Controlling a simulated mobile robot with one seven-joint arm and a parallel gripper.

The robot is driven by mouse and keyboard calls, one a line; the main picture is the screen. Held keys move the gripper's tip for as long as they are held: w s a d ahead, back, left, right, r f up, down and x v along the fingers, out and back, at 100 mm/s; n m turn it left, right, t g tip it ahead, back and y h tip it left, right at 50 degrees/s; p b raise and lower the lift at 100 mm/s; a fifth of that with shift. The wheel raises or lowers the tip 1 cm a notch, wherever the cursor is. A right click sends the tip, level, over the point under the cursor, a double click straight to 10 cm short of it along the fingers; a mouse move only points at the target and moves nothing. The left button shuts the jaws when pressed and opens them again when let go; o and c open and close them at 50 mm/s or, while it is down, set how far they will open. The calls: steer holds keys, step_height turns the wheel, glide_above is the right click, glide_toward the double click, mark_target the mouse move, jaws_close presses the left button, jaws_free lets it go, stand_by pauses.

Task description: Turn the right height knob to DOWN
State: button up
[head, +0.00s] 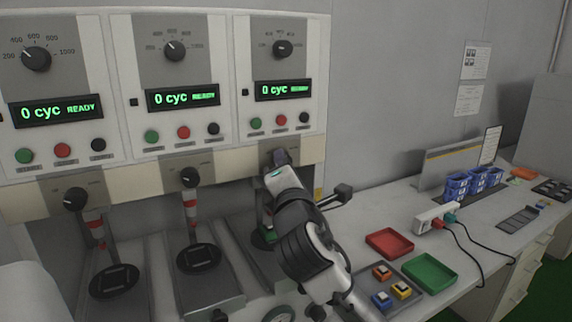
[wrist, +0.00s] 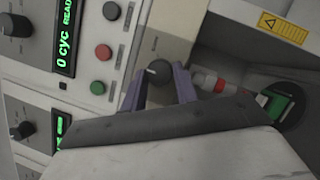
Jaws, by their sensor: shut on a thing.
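The right height knob (wrist: 157,72) is a dark round knob on the beige strip below the right-hand cycle panel. In the wrist view it sits between the two purple fingers of my gripper (wrist: 160,84), which is shut on it. In the head view my gripper (head: 279,158) reaches the strip from below and hides this knob. The knob shows a pale pointer mark, but the gripper covers part of it and I cannot read its label.
The middle height knob (head: 189,177) and left height knob (head: 74,199) lie along the same strip. Green, red and black buttons (head: 183,132) sit above. A red tray (head: 389,243), green tray (head: 430,272) and power strip (head: 437,216) lie on the right bench.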

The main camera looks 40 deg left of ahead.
steer(key=shift+r+m+g+h+p, duration=0.2)
steer(key=shift+m+g+h+p, duration=0.35)
steer(key=shift+m+p, duration=1.05)
steer(key=shift+r+m+g+h+p, duration=0.15)
steer(key=shift+m+g+h+p, duration=0.35)
steer(key=shift+m+p, duration=1.1)
steer(key=shift+r+m+g+h+p, duration=0.2)
steer(key=shift+m+g+h+p, duration=0.45)
steer(key=shift+m, duration=1.75)
steer(key=o, duration=1)
steer(key=shift+c, duration=0.2)
